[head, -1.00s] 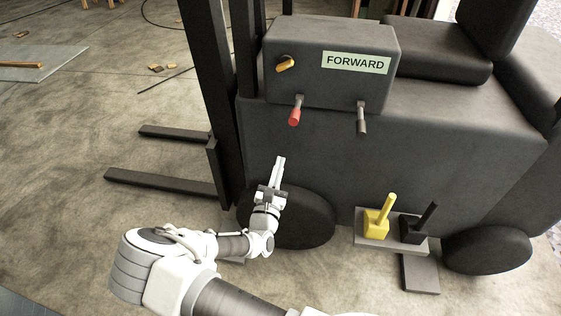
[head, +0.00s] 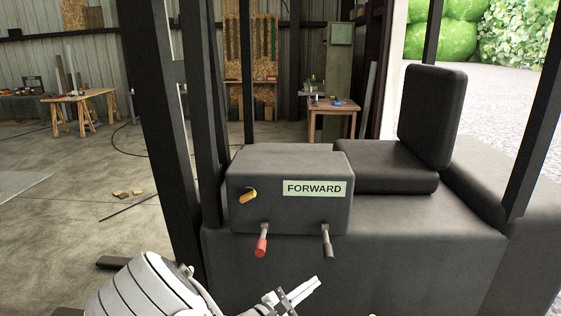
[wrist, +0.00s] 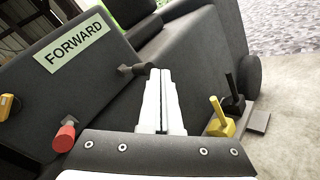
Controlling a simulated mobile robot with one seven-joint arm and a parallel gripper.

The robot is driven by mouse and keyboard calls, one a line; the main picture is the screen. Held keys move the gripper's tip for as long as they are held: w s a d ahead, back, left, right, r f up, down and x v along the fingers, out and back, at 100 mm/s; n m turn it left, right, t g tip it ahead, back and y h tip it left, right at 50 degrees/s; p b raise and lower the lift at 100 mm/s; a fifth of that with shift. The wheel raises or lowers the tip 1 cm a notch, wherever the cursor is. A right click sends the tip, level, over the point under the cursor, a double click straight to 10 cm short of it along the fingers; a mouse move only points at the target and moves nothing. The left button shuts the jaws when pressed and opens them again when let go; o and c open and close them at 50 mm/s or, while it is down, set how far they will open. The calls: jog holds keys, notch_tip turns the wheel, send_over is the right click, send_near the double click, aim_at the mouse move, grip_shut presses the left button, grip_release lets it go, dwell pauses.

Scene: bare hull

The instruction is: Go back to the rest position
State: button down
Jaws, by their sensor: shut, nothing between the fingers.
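My gripper (head: 303,291) is at the bottom of the head view, in front of the dark side of a forklift (head: 400,265). Its two white fingers are together with nothing between them, as the wrist view (wrist: 160,88) also shows. The fingers are below and apart from the red-tipped lever (head: 261,246) and the dark lever (head: 328,245) on the control box (head: 290,215). My white arm fills the lower left of the head view.
The box bears a yellow knob (head: 245,197) and a "FORWARD" label (head: 314,188). In the wrist view, yellow (wrist: 219,122) and black (wrist: 235,100) pedals sit low to the right. The mast (head: 177,130) stands at left. Workbenches (head: 335,115) are far behind.

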jog(key=s+d+r+m+g+y, duration=0.4)
jog(key=s+d+r+m+g, duration=0.3)
jog(key=s+d+m+g, duration=0.45)
jog(key=s+a+r+m+t+y, duration=0.2)
jog(key=s+r+m+y, duration=0.2)
jog(key=s+r, duration=0.2)
jog(key=s+a+r+m+t+y, duration=0.2)
jog(key=s+r+m+t+y, duration=0.1)
jog(key=s+r, duration=0.4)
jog(key=shift+s+a+m+y, duration=0.35)
jog(key=shift+s+y, duration=0.35)
jog(key=shift+y, duration=0.2)
dwell(0.4)
